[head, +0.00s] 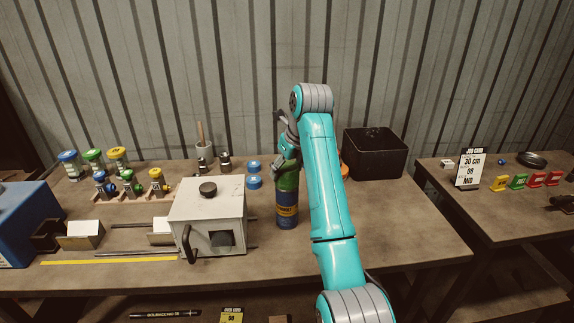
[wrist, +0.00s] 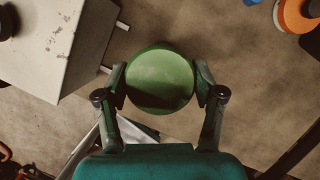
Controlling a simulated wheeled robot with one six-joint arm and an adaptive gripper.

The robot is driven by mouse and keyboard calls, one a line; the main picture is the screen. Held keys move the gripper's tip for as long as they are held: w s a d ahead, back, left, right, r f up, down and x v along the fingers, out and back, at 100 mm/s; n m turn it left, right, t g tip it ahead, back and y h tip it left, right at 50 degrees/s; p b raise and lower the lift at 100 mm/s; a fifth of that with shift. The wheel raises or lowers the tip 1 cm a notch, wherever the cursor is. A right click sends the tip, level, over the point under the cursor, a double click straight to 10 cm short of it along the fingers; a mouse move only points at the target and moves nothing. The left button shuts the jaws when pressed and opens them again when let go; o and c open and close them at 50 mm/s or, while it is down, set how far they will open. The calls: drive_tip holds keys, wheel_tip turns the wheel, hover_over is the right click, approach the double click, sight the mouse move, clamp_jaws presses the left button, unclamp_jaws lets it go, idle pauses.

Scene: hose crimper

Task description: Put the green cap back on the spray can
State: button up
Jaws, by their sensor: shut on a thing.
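The spray can (head: 287,211), blue with an orange band, stands upright on the bench just right of the grey crimper box. The green cap (head: 288,181) is at the top of the can, in line with it. I see no clear gap between them, but cannot tell whether the cap is fully seated. In the wrist view the round green cap (wrist: 160,78) fills the space between my fingers and hides the can below. My gripper (wrist: 161,88) is shut on the cap's sides from above. In the head view my gripper (head: 287,157) is partly hidden by my arm.
The grey crimper box (head: 208,214) stands close on the left. An orange ring (wrist: 296,15) lies near the wrist view's upper right. Bench space right of my arm is clear.

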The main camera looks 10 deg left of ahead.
drive_tip(key=shift+f, duration=0.15)
drive_tip(key=o, duration=0.9)
